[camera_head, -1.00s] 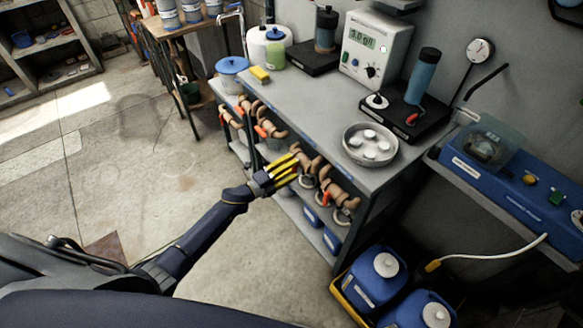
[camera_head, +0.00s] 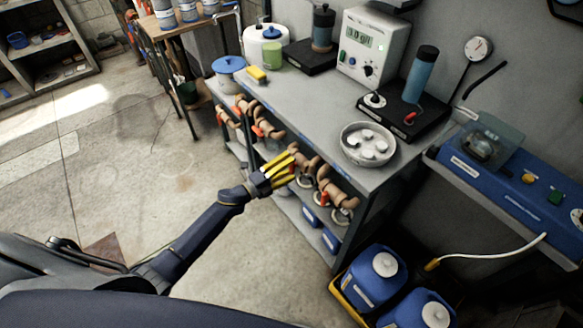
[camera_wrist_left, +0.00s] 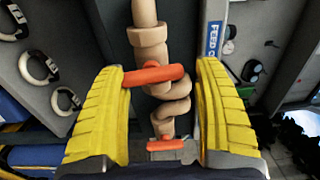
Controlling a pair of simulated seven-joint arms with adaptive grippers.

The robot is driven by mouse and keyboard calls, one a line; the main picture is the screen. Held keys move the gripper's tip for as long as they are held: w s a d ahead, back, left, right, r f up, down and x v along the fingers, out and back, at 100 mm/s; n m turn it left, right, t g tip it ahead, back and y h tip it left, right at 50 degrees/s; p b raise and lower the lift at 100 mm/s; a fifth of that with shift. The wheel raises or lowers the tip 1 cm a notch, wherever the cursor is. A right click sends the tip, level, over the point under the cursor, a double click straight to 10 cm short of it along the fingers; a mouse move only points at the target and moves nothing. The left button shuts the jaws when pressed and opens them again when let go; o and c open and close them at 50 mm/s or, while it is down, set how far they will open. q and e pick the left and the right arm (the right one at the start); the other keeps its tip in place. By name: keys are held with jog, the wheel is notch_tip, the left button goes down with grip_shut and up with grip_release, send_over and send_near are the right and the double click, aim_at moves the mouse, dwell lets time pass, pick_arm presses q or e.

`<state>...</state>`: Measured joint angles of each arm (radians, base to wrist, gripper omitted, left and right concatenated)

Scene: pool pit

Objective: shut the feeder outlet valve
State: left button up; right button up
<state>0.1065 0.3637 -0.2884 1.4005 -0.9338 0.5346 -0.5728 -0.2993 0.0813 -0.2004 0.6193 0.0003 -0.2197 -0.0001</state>
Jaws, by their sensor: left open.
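My left gripper (camera_head: 287,163) reaches to the front of the grey bench, at the row of tan pipes with orange levers. In the left wrist view its two yellow fingers (camera_wrist_left: 163,75) are open, one on each side of a tan pipe valve (camera_wrist_left: 172,104). An orange lever (camera_wrist_left: 150,75) lies across that pipe between the fingers. Its left end is at the left finger, contact unclear; its right end is clear of the right finger. A blue label (camera_wrist_left: 214,40) beginning "FEED O" is beside the pipe, its end cut off. A second orange lever (camera_wrist_left: 166,145) shows lower down. My right gripper is not in view.
Other tan pipes with orange levers (camera_head: 268,130) hang close to the left of the gripper. The grey bench top (camera_head: 315,112) carries a metal dish (camera_head: 368,164) and instruments. Blue jugs (camera_head: 368,276) stand in a yellow tray at lower right. The floor to the left is open.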

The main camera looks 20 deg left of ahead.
pick_arm(q)
jog(key=v, duration=1.1)
jog(key=shift+s+a+f, duration=0.25)
jog(key=shift+a+f, duration=0.1)
jog(key=shift+f, duration=0.05)
jog(key=shift+c, duration=0.3)
